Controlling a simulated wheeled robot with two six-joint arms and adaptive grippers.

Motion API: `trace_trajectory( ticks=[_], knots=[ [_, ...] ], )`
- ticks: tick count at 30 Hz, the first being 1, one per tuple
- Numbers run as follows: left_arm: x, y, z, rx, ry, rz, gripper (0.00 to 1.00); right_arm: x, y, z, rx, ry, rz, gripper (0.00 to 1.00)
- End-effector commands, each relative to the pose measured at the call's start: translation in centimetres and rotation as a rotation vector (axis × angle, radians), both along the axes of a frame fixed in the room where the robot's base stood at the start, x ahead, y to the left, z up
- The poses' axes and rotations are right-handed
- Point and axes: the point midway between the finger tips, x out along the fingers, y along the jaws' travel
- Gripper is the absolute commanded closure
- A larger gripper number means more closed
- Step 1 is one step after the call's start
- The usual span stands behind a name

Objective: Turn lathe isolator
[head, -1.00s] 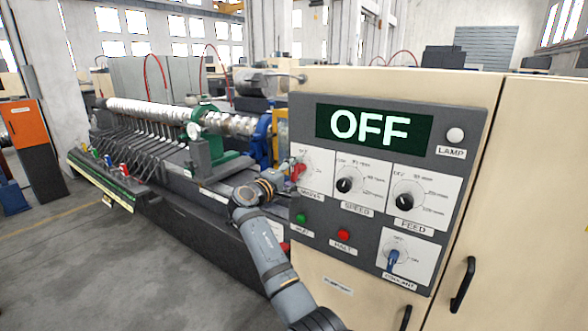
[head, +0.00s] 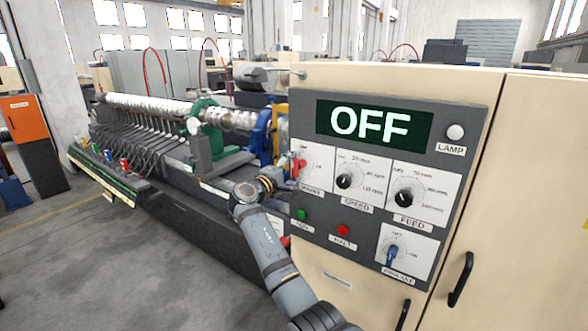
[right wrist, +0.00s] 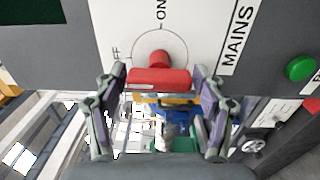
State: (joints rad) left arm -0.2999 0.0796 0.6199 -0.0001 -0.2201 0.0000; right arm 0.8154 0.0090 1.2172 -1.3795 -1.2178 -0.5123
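The lathe isolator is the red switch handle (head: 299,169) on the plate labelled MAINS, at the upper left of the grey control panel. In the right wrist view the red handle (right wrist: 159,78) lies crosswise, with ON marked above and a partly hidden label ending in FF at left. My right gripper (head: 286,178) is beside the switch in the head view. In the right wrist view my right gripper (right wrist: 160,82) is open, one finger off each end of the handle, with no clear contact. My left gripper is out of view.
The display (head: 374,124) reads OFF. The lathe (head: 185,115) stands left; open floor (head: 110,270) lies in front.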

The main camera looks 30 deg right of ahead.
Motion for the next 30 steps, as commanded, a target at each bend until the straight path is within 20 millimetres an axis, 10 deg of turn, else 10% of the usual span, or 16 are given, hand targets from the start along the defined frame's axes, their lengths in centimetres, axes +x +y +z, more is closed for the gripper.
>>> trace_trajectory(
  ticks=[13, 30],
  knots=[
    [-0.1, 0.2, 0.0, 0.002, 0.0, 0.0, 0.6, -0.3, 0.8, -0.1, 0.003, -0.001, 0.001, 0.19],
    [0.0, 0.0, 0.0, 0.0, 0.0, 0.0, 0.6, -4.4, 10.8, -0.1, 0.002, 0.0, 0.001, 0.19]
  ],
)
